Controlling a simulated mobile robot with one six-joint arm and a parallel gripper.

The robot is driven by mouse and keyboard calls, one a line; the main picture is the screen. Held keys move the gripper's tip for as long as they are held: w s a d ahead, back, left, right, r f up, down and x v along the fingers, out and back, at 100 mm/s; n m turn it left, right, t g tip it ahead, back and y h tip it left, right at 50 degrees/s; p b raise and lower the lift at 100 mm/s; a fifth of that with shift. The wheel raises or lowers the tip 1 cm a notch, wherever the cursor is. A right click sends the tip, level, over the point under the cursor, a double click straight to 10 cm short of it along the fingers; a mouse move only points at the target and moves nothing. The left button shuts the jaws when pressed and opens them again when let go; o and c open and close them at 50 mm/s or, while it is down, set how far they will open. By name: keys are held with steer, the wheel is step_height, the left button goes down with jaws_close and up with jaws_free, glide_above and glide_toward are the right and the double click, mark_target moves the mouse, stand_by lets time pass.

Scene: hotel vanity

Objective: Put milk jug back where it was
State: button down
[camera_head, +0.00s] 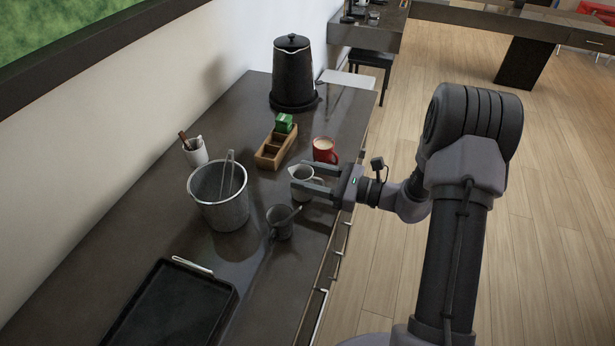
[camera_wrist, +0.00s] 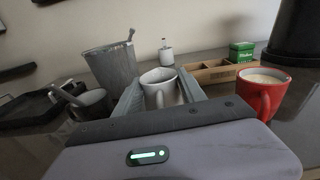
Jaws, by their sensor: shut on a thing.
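The white milk jug (camera_head: 301,181) is between the fingers of my gripper (camera_head: 313,180), over the front part of the dark counter. My gripper is shut on it, with one finger on each side. In the wrist view the jug (camera_wrist: 160,88) stands upright between the two grey fingers (camera_wrist: 160,100), its handle turned toward me. I cannot tell whether its base touches the counter.
A red mug (camera_head: 325,150) stands close behind the jug, and a grey mug with a spoon (camera_head: 280,224) close in front. An ice bucket (camera_head: 219,200), wooden box (camera_head: 270,152), cup (camera_head: 196,153), black kettle (camera_head: 292,75) and black tray (camera_head: 170,310) also occupy the counter (camera_head: 120,235).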

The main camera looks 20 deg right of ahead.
steer(key=shift+f, duration=0.1)
steer(key=c, duration=0.7)
jaws_free()
steer(key=shift+o, duration=0.2)
